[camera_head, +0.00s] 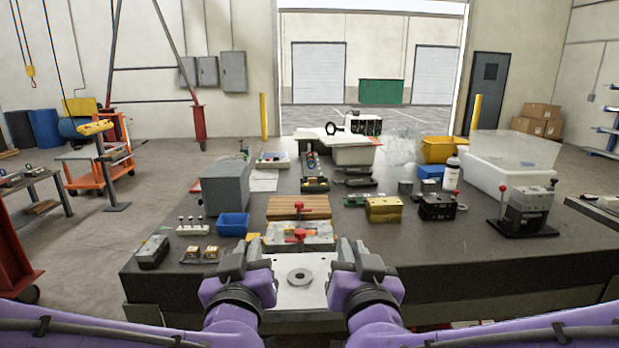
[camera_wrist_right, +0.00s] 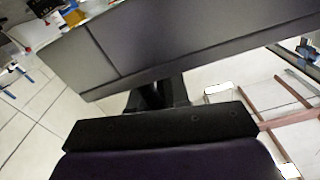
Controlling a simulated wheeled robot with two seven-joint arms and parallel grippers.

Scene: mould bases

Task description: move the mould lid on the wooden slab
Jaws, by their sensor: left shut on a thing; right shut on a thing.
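The mould lid (camera_head: 312,267), a pale flat plate with a grey ring in its middle, is between my two grippers at the near side of the table. My left gripper (camera_head: 254,248) is shut on its left side, and my right gripper (camera_head: 346,250) on its right side. The fingers hide the lid's side edges, and I cannot tell its height over the table. The wooden slab (camera_head: 285,206) lies farther back, with a red-handled part on it. A grey mould block (camera_head: 318,239) with a red handle lies between slab and lid. The lid is not clearly visible in the right wrist view.
A blue bin (camera_head: 233,224) and a grey box (camera_head: 224,187) stand left of the slab. A yellow block (camera_head: 384,209) and a black block (camera_head: 437,207) stand to its right. Bare tabletop (camera_head: 420,245) lies right of my right gripper.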

